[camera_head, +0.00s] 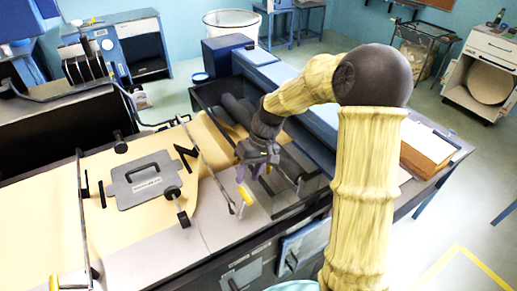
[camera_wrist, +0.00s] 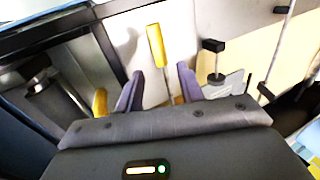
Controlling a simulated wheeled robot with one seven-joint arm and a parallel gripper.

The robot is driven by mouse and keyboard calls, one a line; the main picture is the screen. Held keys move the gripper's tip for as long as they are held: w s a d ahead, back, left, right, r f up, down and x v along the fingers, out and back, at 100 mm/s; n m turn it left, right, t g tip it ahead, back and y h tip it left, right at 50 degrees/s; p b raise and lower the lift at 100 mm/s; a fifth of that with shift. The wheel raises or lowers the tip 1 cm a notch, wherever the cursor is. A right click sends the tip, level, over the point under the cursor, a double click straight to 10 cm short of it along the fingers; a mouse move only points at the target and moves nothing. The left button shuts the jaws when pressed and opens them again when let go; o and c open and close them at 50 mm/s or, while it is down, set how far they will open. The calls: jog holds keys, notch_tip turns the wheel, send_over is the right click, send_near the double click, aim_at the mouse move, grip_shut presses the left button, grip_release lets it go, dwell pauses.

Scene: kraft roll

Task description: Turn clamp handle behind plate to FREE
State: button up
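A grey plate (camera_head: 145,180) with a handle and a small label lies on the tan sheet in the head view. A black clamp knob (camera_head: 120,143) stands behind its far edge; no FREE marking is readable. Another black clamp (camera_head: 182,212) stands at its near right corner. My gripper (camera_head: 247,178) is right of the plate, over the bench's right part. In the wrist view its purple fingers (camera_wrist: 158,92) are apart. A yellow-handled rod (camera_wrist: 156,45) shows between them in the picture; contact cannot be told. The rod's yellow end also shows in the head view (camera_head: 245,197).
A thin metal bar (camera_head: 207,165) crosses the sheet between plate and gripper. A black angled piece (camera_head: 186,155) stands right of the plate. Another bar (camera_head: 83,220) with a yellow end lies left. A dark trough with rollers (camera_head: 237,108) lies behind my gripper.

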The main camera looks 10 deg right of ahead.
jog(key=b+v, duration=0.1)
jog(key=v, duration=0.9)
jog(key=shift+b, duration=0.3)
jog(key=shift+d+r, duration=0.1)
jog(key=shift+s, duration=0.1)
jog(key=c, duration=0.6)
jog(key=s+f+h, duration=0.1)
jog(key=s+f, duration=0.1)
jog(key=s+f+m+t+h, duration=0.1)
jog(key=s+f, duration=0.1)
jog(key=f, duration=0.1)
jog(key=shift+s+d+f+b, duration=0.2)
jog(key=shift+s+d+b, duration=0.05)
jog(key=shift+s+b, duration=0.1)
grip_shut()
jog(key=s+d+f+m+t+h, duration=0.1)
jog(key=s+d+f+m+t, duration=0.1)
jog(key=s+f, duration=0.4)
jog(key=s+d+t, duration=0.1)
jog(key=s, duration=0.3)
jog(key=shift+s+m+h+b, duration=0.3)
jog(key=shift+m+h, duration=0.1)
